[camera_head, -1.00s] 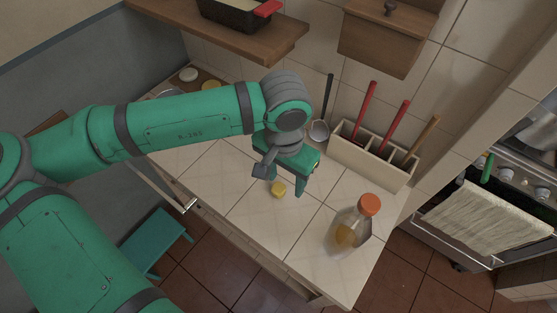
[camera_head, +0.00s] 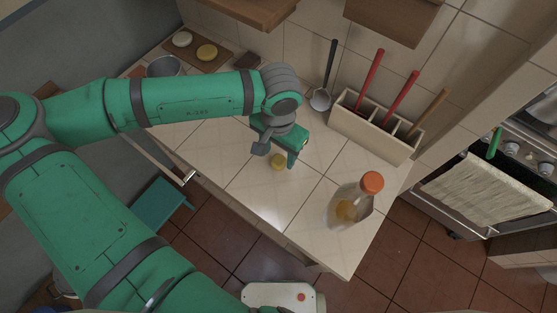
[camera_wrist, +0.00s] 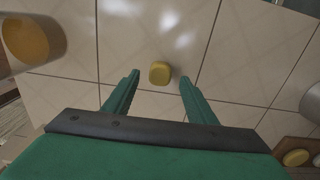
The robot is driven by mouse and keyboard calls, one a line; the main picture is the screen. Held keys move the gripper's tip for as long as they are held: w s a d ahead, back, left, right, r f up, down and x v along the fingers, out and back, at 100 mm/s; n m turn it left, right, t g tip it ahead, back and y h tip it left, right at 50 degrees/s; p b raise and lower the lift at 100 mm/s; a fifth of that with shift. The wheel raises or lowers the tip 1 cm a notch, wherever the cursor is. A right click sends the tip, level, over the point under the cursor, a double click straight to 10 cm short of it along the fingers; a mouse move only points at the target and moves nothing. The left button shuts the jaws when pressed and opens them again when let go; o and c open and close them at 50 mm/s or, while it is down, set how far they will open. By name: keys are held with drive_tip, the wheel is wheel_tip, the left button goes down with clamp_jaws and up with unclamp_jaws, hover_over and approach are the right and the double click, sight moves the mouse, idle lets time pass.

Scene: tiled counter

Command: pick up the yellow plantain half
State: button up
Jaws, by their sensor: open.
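The yellow plantain half (camera_head: 278,162) is a small, rounded yellow piece on the pale tiled counter (camera_head: 250,185). In the head view it lies just below my gripper (camera_head: 277,155). In the wrist view the plantain half (camera_wrist: 160,72) shows ahead of my two green fingers, centred between their lines. My gripper (camera_wrist: 158,84) is open and empty, with the fingers apart on either side. The head view does not clearly show how high the fingers are above the counter.
A bottle with an orange cap (camera_head: 357,200) stands right of the plantain. A utensil box (camera_head: 375,125) with several handles is against the wall, with a ladle (camera_head: 321,98) beside it. A board with round pieces (camera_head: 196,48) and a metal pot (camera_head: 163,66) are at the back left.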

sight(278, 162)
drive_tip(key=shift+f, duration=1.15)
drive_tip(key=c, duration=1.2)
drive_tip(key=shift+o, duration=0.2)
